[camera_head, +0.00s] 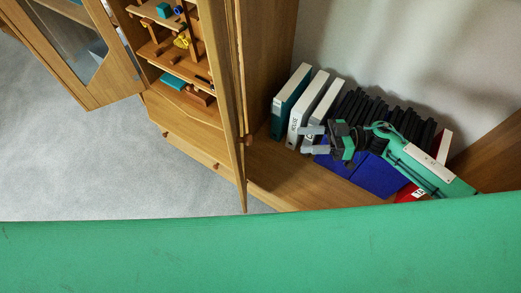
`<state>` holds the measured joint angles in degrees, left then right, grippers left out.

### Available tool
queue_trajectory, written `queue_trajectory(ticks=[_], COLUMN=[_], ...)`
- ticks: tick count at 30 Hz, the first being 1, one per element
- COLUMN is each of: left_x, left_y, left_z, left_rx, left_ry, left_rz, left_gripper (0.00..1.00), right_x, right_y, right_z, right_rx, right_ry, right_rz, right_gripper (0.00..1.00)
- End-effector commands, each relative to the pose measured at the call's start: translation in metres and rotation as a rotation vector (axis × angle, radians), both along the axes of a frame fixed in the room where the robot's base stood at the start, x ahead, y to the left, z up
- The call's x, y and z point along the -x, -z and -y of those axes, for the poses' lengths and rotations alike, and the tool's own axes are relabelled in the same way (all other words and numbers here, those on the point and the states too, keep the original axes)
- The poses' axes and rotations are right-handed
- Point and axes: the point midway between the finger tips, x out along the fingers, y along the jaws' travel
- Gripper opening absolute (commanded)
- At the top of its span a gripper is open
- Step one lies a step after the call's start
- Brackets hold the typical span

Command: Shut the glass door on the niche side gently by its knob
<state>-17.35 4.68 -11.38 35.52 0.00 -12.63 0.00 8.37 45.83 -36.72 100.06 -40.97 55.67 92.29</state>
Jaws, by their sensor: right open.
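A wooden-framed door (231,92) stands open, seen almost edge-on, beside the niche with the binders; its glass cannot be made out at this angle. A small round knob (247,140) shows on its niche-facing side, near the lower part. My right gripper (306,140) is open and empty, its two grey fingers pointing left toward the knob. It is apart from the door, in front of the binders in the picture. Another glass door (97,88) stands open at the upper left. My left gripper is not in view.
White and teal binders (290,103), a row of dark books (375,110) and a blue box (370,172) stand on the wooden niche surface (283,177) around my right gripper. The open cabinet shelves (158,48) hold small items. Grey floor (90,160) lies clear at left.

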Motion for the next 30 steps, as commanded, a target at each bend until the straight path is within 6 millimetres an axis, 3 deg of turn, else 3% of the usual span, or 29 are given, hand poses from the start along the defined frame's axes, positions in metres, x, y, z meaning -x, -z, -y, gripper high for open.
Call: queue_trajectory(ticks=[8, 21, 30], left_x=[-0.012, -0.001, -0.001], left_y=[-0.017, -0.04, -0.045], left_z=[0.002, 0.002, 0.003], left_rx=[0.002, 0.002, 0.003], left_ry=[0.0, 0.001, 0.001], left_rz=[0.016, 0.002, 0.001], left_gripper=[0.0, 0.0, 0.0], right_x=[-0.001, -0.004, -0.005], right_y=[-0.005, -0.003, -0.001], right_z=[-0.037, -0.116, -0.136], right_rx=[-0.005, -0.003, -0.001], right_ry=[-0.003, 0.0, 0.0], right_rz=[-0.001, -0.001, 0.0], right_gripper=[0.52, 0.52, 0.52])
